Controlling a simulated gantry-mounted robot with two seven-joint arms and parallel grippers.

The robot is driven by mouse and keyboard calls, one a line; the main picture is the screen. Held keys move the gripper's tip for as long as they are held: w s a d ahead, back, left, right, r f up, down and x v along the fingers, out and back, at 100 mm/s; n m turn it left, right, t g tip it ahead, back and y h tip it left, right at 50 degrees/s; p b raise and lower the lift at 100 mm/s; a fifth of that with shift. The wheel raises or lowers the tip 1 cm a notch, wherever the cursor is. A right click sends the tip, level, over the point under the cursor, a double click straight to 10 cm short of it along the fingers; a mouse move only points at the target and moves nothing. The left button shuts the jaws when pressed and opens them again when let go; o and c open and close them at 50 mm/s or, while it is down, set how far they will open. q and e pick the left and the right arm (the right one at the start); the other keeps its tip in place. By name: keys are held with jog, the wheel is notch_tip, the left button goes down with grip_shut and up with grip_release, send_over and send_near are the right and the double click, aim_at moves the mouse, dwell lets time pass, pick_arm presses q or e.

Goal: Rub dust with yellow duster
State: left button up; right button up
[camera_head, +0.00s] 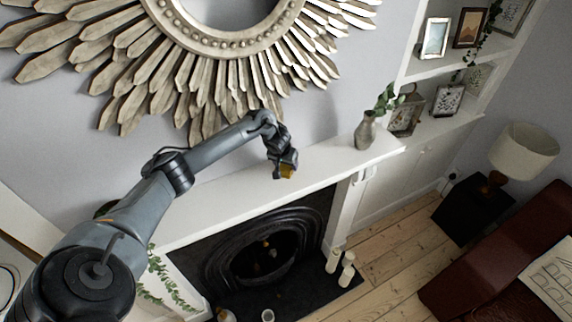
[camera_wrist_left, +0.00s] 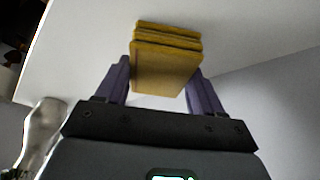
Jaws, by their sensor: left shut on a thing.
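The yellow duster (camera_wrist_left: 165,68) is a folded, layered block held between the two purple fingers of my left gripper (camera_wrist_left: 160,85) in the left wrist view. In the head view my left gripper (camera_head: 286,172) is over the white mantel shelf (camera_head: 320,162), and a small part of the duster (camera_head: 288,171) shows below it. The duster is at or just above the shelf; I cannot tell whether it touches. I cannot make out any dust on the shelf. My right gripper is not in view.
A vase with leaves (camera_head: 366,130) stands at the shelf's right end. A large sunburst mirror (camera_head: 215,45) hangs on the wall behind. The black fireplace (camera_head: 262,255) is below, with white candles (camera_head: 340,265) beside it. The shelf between gripper and vase looks clear.

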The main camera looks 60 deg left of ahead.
pick_arm(q)
jog(key=shift+d+r, duration=0.2)
jog(key=shift+r, duration=3.6)
jog(key=shift+n, duration=0.3)
